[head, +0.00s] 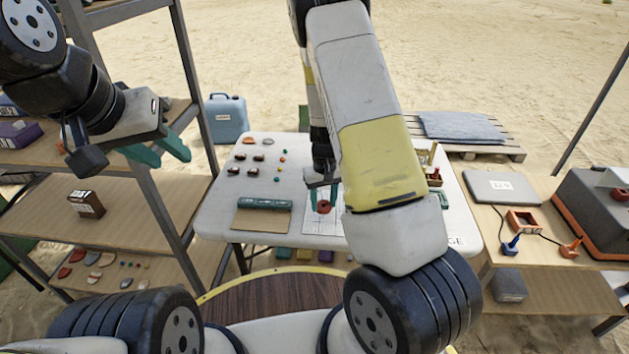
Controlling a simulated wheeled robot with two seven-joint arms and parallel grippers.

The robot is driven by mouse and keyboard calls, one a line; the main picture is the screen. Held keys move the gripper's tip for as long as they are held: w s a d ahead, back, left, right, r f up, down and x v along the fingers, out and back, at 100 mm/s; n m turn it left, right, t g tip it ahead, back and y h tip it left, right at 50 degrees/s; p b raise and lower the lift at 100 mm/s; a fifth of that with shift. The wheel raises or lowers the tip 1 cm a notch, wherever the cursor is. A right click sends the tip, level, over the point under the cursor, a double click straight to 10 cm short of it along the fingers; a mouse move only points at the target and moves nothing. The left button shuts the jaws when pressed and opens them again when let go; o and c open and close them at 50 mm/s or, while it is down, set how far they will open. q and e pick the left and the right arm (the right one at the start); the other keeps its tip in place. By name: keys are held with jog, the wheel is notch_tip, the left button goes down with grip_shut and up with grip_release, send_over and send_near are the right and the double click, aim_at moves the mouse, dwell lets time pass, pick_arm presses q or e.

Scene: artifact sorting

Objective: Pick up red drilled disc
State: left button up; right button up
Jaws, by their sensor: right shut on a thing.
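The red drilled disc (325,206) is at the front middle of the white table, over a white printed sheet (318,226). My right gripper (324,198) points down at it with its green fingers shut on the disc. I cannot tell whether the disc is touching the sheet or just above it. My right forearm hides the table to the right of it. My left gripper (160,152) is over the shelf at the left, with its green fingers apart and nothing between them.
Several small dark and coloured pieces lie at the table's (215,215) back left. A green-edged brown board (263,217) lies left of the sheet. A metal-framed shelf (150,198) stands left.

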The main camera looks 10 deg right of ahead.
jog(key=s+a+r, duration=0.1)
jog(key=s+a, duration=0.2)
jog(key=s, duration=1)
jog(key=m, duration=0.1)
send_near(327, 203)
jog(key=s+a, duration=0.2)
jog(key=s, duration=0.1)
jog(key=s+a+f, duration=0.2)
jog(key=s+f, duration=0.5)
jog(key=s, duration=0.2)
jog(key=shift+n, duration=0.4)
jog(key=w+d, duration=0.1)
jog(key=w, duration=0.3)
jog(key=w+d+f, duration=0.1)
jog(key=w+d, duration=0.1)
jog(key=w, duration=0.3)
jog(key=w+d, duration=0.1)
jog(key=w, duration=0.3)
jog(key=shift+w+d+f, duration=0.15)
jog(key=shift+w+d, duration=0.1)
jog(key=shift+w, duration=0.15)
jog(key=shift+f, duration=1.75)
jog(key=o, duration=1.4)
jog(key=shift+f, duration=0.1)
